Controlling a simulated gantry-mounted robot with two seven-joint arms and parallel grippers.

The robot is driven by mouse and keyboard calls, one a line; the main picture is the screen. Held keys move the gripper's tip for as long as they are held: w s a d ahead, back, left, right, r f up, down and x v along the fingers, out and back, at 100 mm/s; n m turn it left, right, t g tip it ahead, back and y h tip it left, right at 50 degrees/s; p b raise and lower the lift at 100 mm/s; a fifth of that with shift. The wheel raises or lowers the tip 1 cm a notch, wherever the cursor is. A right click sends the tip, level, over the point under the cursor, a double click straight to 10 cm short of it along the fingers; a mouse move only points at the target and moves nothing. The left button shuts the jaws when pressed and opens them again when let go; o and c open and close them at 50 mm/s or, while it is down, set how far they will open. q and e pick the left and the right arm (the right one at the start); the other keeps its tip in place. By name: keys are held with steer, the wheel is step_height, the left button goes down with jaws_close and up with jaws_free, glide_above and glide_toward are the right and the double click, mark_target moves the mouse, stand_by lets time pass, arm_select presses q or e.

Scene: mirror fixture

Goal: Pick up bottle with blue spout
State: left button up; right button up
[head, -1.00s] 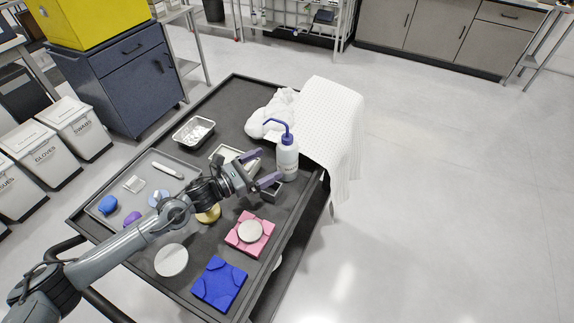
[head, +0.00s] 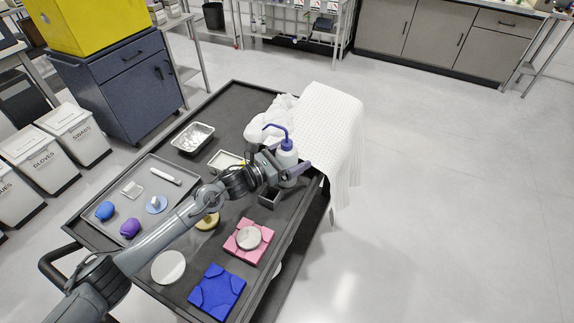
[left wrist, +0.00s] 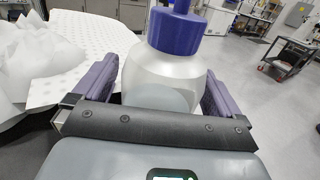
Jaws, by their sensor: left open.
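The bottle (head: 287,156) is white with a blue cap and a bent blue spout. It stands upright on the dark cart top, near the cart's right edge. My left gripper (head: 286,172) is open around the bottle's body, with one purple finger on each side. In the left wrist view the bottle (left wrist: 162,75) fills the space between the two fingers (left wrist: 160,90), with its blue cap above them. The gripper hides the lower part of the bottle. My right gripper is not in view.
A white towel (head: 330,130) hangs over the cart's right edge, close behind the bottle. Crumpled white cloth (head: 265,122) lies beside it. A small dark box (head: 269,197), a pink block (head: 240,247), a blue block (head: 217,291) and a metal tray (head: 193,138) sit on the cart.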

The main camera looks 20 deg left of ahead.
arm_select(q)
steer(key=shift+c, duration=0.3)
steer(key=c, duration=0.7)
steer(key=shift+o, duration=0.2)
steer(key=shift+r, duration=0.15)
